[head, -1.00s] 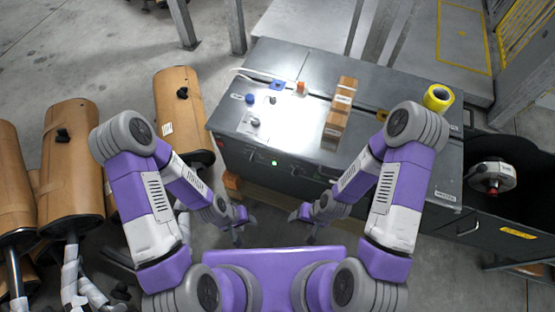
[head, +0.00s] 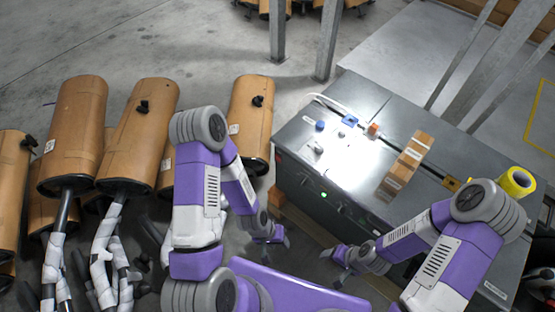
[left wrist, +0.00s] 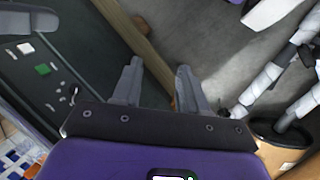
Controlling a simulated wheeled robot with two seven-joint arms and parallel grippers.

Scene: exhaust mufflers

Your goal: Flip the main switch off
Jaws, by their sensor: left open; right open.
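A dark grey metal cabinet (head: 300,165) stands in front of me, with a lit green lamp (head: 323,195) on its front face. A small reddish part (head: 279,156) shows near the left end of that face; I cannot tell whether it is the main switch. My left gripper (head: 271,241) is open and empty, low in front of the cabinet and apart from it. In the left wrist view its open fingers (left wrist: 159,68) point past the cabinet front, where a green square (left wrist: 43,69) and small pale parts show. My right gripper (head: 333,266) is open and empty, low before the cabinet.
The cabinet top holds a brown box row (head: 405,165), yellow tape (head: 516,182), and small blue and orange parts. Several brown mufflers (head: 140,135) stand at the left. A wooden beam (left wrist: 135,45) lies at the cabinet's foot. Bare floor (head: 180,40) lies behind the mufflers.

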